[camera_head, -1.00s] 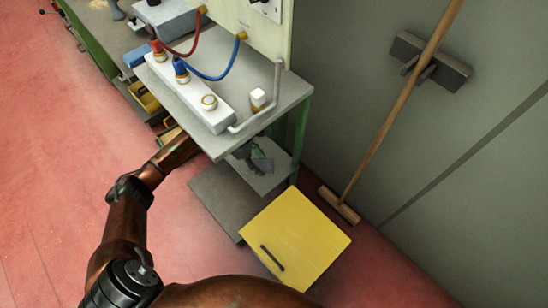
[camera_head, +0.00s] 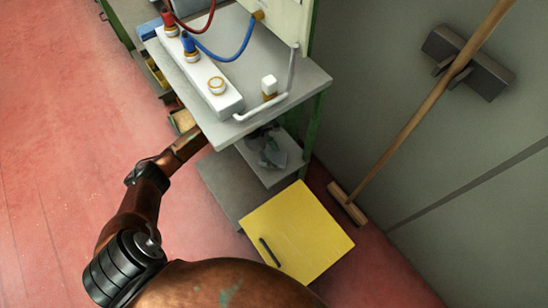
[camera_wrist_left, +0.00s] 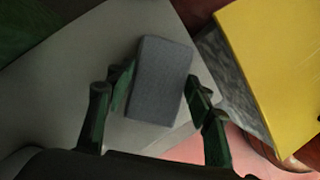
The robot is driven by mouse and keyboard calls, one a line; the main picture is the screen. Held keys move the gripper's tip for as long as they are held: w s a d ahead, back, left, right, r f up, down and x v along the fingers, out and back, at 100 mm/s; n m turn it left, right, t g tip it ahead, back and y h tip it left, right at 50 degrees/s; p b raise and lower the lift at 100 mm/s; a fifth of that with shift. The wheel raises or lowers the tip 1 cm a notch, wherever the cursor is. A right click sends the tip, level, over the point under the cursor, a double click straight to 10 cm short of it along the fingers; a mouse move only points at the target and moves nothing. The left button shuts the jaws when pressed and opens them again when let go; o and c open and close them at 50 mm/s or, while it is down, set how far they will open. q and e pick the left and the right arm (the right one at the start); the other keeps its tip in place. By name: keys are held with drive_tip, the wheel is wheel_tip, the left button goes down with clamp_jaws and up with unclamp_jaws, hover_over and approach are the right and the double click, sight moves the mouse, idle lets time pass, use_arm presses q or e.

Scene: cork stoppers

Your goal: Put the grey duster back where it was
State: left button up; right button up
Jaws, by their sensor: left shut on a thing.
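The grey duster (camera_wrist_left: 160,80) is a plain grey block in the left wrist view. My left gripper (camera_wrist_left: 160,90) has its green fingers on both sides of it and is shut on it. Behind the duster is a flat grey shelf (camera_wrist_left: 70,85); I cannot tell whether the two touch. In the head view, my left arm reaches under the workbench top, and my left gripper (camera_head: 268,150) is a small, partly hidden shape above the lower grey shelf (camera_head: 226,186). My right gripper is not in view.
The grey bench top (camera_head: 300,85) overhangs my left gripper and carries a white strip (camera_head: 200,75) with red and blue cables. An open yellow door (camera_head: 297,232) stands in front of the lower shelf. A broom (camera_head: 400,135) leans at the right. Red floor is clear at left.

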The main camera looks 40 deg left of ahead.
use_arm(q)
wheel_tip(320, 180, down, 2)
drive_tip(key=shift+f, duration=0.1)
drive_tip(key=shift+f+b, duration=0.2)
drive_tip(key=shift+b, duration=0.1)
drive_tip(key=shift+r, duration=0.1)
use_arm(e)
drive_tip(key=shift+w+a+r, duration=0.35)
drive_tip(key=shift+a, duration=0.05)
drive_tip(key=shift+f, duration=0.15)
use_arm(q)
drive_tip(key=o, duration=1.1)
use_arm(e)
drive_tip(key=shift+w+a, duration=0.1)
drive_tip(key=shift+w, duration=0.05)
